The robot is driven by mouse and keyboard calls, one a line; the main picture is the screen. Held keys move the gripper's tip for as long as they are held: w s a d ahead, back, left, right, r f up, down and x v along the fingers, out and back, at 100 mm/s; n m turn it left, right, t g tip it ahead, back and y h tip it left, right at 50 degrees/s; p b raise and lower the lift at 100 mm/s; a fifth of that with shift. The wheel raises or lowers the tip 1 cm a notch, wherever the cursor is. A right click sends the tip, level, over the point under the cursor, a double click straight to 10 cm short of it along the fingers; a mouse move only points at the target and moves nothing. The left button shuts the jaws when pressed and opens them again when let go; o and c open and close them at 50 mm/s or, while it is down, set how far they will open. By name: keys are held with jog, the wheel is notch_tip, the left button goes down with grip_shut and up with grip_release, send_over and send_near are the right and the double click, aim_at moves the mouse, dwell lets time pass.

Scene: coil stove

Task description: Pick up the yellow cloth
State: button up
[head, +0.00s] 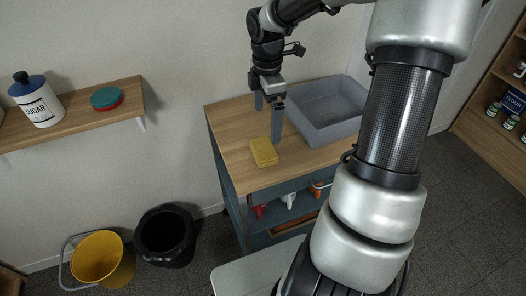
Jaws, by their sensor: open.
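A small yellow block-shaped piece (264,152), which looks like the yellow cloth, lies on the wooden top of a blue-grey cabinet (236,158), near its front edge. My gripper (268,124) is above the cabinet top, just behind and above the yellow cloth, with its fingers pointing down. The fingers are apart and nothing shows between them. The cloth is not between the fingers. Whether a fingertip touches the wooden top is hard to tell.
A grey open basin (327,108) sits on the cabinet top, right of my gripper. A wall shelf (80,117) holds a sugar jar (37,100) and a red-green round item (106,98). A yellow bucket (100,259) and a black bin (166,236) stand on the floor.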

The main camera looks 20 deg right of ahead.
jog(key=b, duration=0.1)
send_over(264, 148)
jog(key=f, duration=0.6)
jog(key=shift+w+d+f, duration=0.2)
jog(key=shift+d+f, duration=0.05)
jog(key=shift+d, duration=0.15)
jog(key=f, duration=0.2)
jog(key=a+f+b, duration=0.1)
jog(key=f, duration=0.1)
jog(key=shift+s+f, duration=0.1)
jog(key=shift+f, duration=0.05)
jog(key=shift+d+f, duration=0.1)
jog(key=shift+f, duration=0.35)
jog(key=c, duration=1.1)
notch_tip(264, 148, up, 10)
jog(key=shift+r+p, duration=0.1)
jog(key=shift+p, duration=0.85)
